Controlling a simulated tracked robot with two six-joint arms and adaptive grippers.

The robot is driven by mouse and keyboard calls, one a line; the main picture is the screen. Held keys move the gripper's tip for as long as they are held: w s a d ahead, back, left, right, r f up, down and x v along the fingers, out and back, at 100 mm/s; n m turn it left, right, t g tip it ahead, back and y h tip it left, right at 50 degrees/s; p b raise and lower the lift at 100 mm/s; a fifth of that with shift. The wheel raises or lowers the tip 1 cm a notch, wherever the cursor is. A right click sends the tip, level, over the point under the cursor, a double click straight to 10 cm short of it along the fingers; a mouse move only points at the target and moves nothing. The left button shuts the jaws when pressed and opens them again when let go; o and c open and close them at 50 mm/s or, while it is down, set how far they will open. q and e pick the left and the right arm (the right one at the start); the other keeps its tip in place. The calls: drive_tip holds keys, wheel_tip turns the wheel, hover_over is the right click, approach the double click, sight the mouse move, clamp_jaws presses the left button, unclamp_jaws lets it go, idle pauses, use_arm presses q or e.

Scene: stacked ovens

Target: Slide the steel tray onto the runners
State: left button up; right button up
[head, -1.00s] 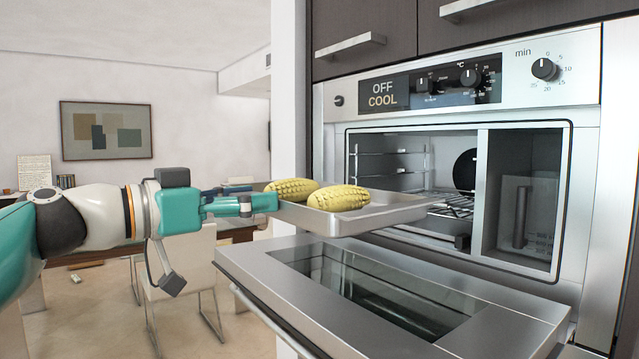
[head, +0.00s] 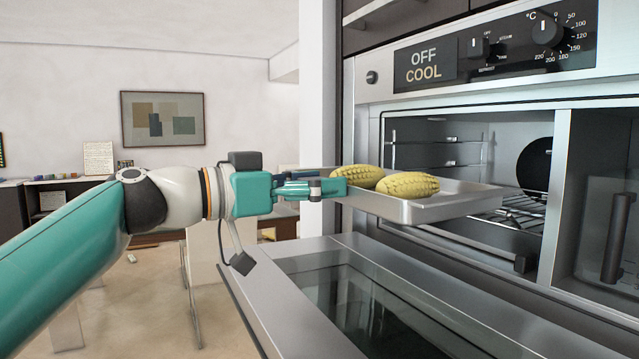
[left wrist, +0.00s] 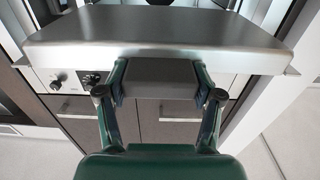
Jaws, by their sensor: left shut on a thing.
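The steel tray (head: 432,207) is held level in front of the oven opening, with two yellow corn cobs (head: 408,186) lying in it. My left gripper (head: 335,187) is shut on the tray's left edge. In the left wrist view the fingers (left wrist: 160,85) close on the tray's near side, and its flat face (left wrist: 155,35) spans the top. The runners (head: 437,139) are thin rails on the oven cavity's left inner wall. The tray's right end is near the opening; whether it has crossed the front edge I cannot tell. My right gripper is not in view.
The oven door (head: 360,290) is folded down below the tray. A wire rack (head: 515,212) sits low in the cavity. The oven's display (head: 425,66) reads OFF COOL. A white wall post (head: 320,110) stands left of the oven.

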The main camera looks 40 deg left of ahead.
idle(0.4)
use_arm(q)
drive_tip(key=shift+b, duration=0.4)
drive_tip(key=shift+w, duration=0.1)
drive_tip(key=shift+f+x, duration=0.1)
drive_tip(key=shift+x, duration=1.35)
drive_tip(key=shift+f+x, duration=0.15)
drive_tip(key=shift+x, duration=1.3)
drive_tip(key=shift+p+x, duration=0.35)
drive_tip(key=shift+x, duration=1.65)
drive_tip(key=shift+w+d, duration=0.1)
